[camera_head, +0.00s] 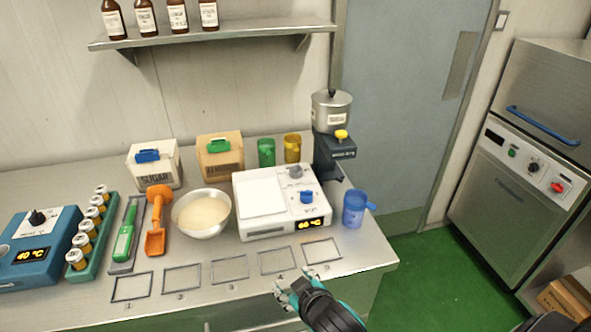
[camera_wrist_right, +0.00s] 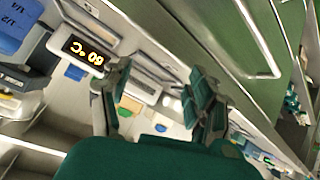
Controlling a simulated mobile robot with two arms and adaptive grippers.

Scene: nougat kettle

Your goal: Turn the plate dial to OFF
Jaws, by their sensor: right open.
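The white hot plate (camera_head: 262,197) stands on the steel bench, with an orange lit display (camera_head: 310,224) at its front right; the digits are too small to read surely. A blue knob (camera_head: 306,197) and a grey knob (camera_head: 295,171) sit on its right side; I cannot read their markings. The display also shows upside down in the right wrist view (camera_wrist_right: 82,50), with a blue knob (camera_wrist_right: 75,72) beside it. My right gripper (camera_head: 293,286) is open and empty near the bench's front edge, in front of the plate and apart from it. My left gripper is out of view.
A blue jug (camera_head: 354,209) stands right of the plate and a bowl of pale mix (camera_head: 203,214) left of it. A grey dispenser (camera_head: 332,130) stands behind at right. Marked empty squares (camera_head: 229,270) line the front of the bench. A shelf with bottles (camera_head: 205,35) hangs above.

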